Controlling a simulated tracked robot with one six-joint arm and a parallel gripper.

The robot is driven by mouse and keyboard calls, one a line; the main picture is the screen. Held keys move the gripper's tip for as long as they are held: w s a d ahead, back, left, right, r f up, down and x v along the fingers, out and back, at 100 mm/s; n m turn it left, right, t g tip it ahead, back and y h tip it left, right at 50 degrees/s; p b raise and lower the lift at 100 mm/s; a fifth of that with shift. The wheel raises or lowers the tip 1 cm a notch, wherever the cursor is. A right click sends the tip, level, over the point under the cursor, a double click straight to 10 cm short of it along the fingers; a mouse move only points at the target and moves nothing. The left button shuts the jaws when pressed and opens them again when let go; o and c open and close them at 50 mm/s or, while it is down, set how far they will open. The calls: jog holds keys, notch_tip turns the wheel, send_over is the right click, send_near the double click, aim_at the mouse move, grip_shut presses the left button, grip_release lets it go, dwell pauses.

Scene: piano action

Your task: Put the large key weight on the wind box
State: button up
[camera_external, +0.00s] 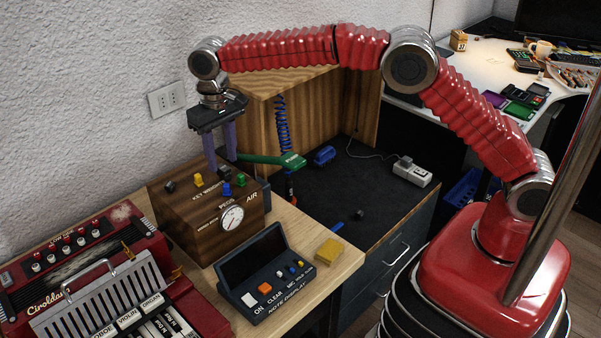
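The wind box (186,226) is a brown wooden box with a round air gauge on its front and "KEY WEIGHTS" and "PEGS" lettering. A dark block (224,173), which looks like the large key weight, is at its top, in line with a small black weight (170,186) and a yellow weight (198,180). My gripper (221,166) points down over the box. Its two purple fingers are apart, with their tips around or just behind the dark block. I cannot tell whether they touch it or whether it rests on the box.
A blue peg (227,189) and a green peg (240,180) stand on the box. A green-handled tool (272,159) is close to its right. The note display (266,272), a yellow block (328,251) and a red accordion (75,255) are nearby. The dark surface (375,185) is mostly clear.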

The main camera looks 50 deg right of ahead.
aim_at(225, 166)
notch_tip(225, 166, up, 8)
jog(key=shift+r, duration=0.15)
dwell(1.0)
jog(key=s+d+r+t, duration=0.1)
jog(key=s+d+r, duration=0.3)
jog(key=d, duration=0.4)
jog(key=s+d+r+t, duration=0.1)
jog(key=s+d+r, duration=0.3)
jog(key=d, duration=0.4)
jog(key=s+d+r+t, duration=0.1)
jog(key=s+d+r, duration=0.3)
jog(key=d, duration=0.4)
jog(key=s+d+f+t, duration=0.1)
jog(key=s+d+f, duration=0.4)
jog(key=s, duration=0.5)
jog(key=s+d+f+t, duration=0.1)
jog(key=s+d+f, duration=0.4)
jog(key=s+d, duration=0.3)
jog(key=s, duration=0.2)
jog(key=shift+s+d+f+t, duration=0.2)
jog(key=shift+s+d+t, duration=0.1)
jog(key=shift+s, duration=0.1)
